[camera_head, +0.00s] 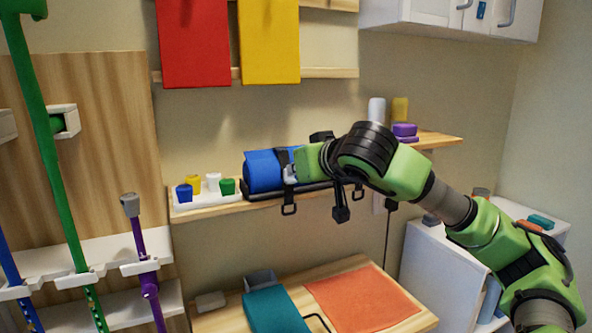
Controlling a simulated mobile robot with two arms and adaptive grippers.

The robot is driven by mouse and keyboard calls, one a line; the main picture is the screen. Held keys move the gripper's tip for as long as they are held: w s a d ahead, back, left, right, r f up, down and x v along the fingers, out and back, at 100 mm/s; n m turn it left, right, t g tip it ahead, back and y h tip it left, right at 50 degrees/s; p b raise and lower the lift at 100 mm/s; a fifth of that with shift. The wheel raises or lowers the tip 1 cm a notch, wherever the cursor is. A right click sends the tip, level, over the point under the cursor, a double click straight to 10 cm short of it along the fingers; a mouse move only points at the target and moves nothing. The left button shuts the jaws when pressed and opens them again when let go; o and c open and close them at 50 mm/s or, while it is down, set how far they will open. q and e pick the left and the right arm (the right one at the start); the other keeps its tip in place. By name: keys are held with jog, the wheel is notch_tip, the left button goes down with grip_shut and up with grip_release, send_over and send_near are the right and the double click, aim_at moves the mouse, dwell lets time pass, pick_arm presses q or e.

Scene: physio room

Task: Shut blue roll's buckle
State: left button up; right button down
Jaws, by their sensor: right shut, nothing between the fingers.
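The blue roll (264,171) lies on its side in a black holder (262,195) on the wooden wall shelf. A dark strap (283,158) passes over the roll near its right end. My right gripper (292,174) is at that strap, beside the roll's right end, shut with nothing held. The gripper and wrist hide the right part of the roll and holder. The buckle is too small and too covered to tell whether it is open or shut. Black strap ends hang below the shelf. My left gripper is not in view.
A white tray (205,202) with several small coloured pots stands left of the roll. Purple items (404,131) and a white cylinder (376,110) stand on the shelf to the right. A table (225,320) with a teal item and an orange mat (363,298) is below.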

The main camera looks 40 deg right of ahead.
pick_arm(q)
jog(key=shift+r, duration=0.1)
pick_arm(e)
jog(key=shift+r, duration=0.1)
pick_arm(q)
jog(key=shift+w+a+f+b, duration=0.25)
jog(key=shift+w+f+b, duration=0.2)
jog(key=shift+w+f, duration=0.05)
pick_arm(e)
jog(key=s+a, duration=0.2)
jog(key=s, duration=0.7)
jog(key=shift+r, duration=0.2)
jog(key=shift+s, duration=0.1)
jog(key=shift+a, duration=0.1)
